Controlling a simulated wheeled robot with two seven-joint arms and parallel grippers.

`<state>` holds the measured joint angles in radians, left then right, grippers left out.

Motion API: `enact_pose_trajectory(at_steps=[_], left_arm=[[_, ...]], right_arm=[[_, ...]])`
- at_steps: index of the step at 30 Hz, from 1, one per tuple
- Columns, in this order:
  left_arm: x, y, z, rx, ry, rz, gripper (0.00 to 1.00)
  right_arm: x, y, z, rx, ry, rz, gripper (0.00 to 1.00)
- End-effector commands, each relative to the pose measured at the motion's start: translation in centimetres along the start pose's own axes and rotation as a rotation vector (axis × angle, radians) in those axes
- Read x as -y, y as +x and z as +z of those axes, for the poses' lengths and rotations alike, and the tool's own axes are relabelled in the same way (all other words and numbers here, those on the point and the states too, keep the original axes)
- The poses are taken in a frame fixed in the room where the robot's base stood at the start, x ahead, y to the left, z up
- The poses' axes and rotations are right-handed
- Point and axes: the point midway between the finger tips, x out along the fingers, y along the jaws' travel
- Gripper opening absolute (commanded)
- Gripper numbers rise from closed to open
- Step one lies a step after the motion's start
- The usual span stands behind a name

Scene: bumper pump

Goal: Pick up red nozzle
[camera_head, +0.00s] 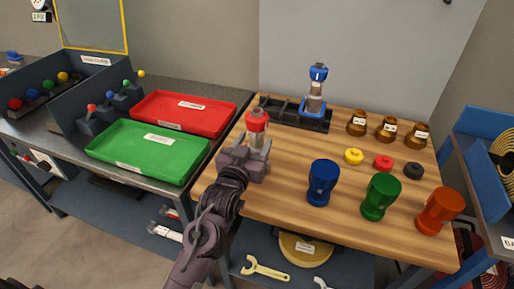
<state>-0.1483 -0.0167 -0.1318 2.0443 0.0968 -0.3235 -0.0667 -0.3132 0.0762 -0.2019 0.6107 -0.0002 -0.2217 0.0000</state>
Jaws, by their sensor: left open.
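The red nozzle (257,120) is a red-topped piece with a pale lower part, upright near the left edge of the wooden table (325,150). My left gripper (254,148) is open at the nozzle's lower part, its fingers close to it. The gripper hides the nozzle's base, so I cannot tell whether the fingers touch it. My right gripper is out of view.
A dark rack (276,108) with a blue-topped nozzle (317,75) stands behind. Blue (321,185), green (380,198) and orange (440,212) cups line the front right. Small rings and brown cups sit behind them. Green (145,150) and red (183,113) trays are left.

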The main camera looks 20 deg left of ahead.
Motion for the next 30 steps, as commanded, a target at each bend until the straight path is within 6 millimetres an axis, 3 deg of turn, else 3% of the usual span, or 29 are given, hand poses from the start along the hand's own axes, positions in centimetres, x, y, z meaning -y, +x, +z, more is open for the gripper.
enact_pose_trajectory(at_steps=[5,13,26,30], left_arm=[[0.0,2.2,-0.2,-0.001,0.000,0.000,0.56],[0.0,2.5,0.0,0.000,-0.001,0.000,0.56],[-0.1,2.5,0.0,0.001,0.000,0.000,0.01],[-0.1,2.5,-0.3,-0.006,0.000,0.000,0.00]], right_arm=[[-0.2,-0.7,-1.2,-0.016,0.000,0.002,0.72],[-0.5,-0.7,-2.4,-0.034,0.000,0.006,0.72],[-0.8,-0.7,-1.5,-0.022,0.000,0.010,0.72],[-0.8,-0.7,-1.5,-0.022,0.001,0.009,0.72]])
